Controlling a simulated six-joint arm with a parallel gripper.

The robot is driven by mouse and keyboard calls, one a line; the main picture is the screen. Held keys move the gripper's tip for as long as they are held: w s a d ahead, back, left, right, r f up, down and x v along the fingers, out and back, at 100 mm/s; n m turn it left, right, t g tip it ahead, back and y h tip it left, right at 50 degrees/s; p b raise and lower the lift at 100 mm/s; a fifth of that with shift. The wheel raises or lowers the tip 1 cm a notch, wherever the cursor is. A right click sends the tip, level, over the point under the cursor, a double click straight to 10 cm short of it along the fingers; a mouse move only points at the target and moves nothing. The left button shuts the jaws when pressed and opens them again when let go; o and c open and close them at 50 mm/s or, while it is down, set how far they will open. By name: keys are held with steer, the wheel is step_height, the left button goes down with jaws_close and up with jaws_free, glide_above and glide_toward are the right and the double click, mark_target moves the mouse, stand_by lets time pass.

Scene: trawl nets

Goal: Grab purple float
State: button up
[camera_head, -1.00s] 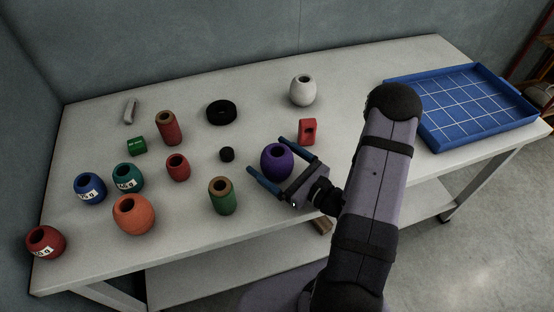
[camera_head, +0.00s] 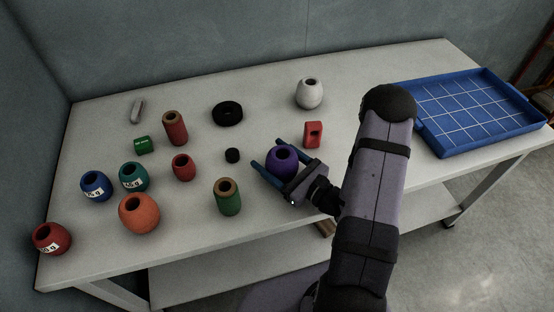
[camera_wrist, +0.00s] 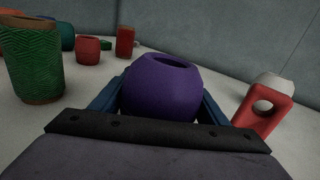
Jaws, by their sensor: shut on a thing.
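The purple float (camera_head: 282,161) is a rounded, barrel-like piece with a hole in its top, upright at the front middle of the table. My gripper (camera_head: 269,157) has its blue fingers on both sides of the float and is shut on it. In the wrist view the purple float (camera_wrist: 162,88) fills the space between the two fingers, its hole facing up. The float's underside is hidden there by my gripper's dark crossbar. I cannot tell whether the float touches the table.
A red block with a hole (camera_head: 313,134) stands close behind the gripper. A white float (camera_head: 309,94) is farther back. A blue gridded tray (camera_head: 424,137) lies at the right.

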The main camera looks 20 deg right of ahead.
steer(key=shift+r, duration=0.15)
steer(key=shift+r+p, duration=0.45)
steer(key=shift+r, duration=4.45)
steer(key=shift+a, duration=0.1)
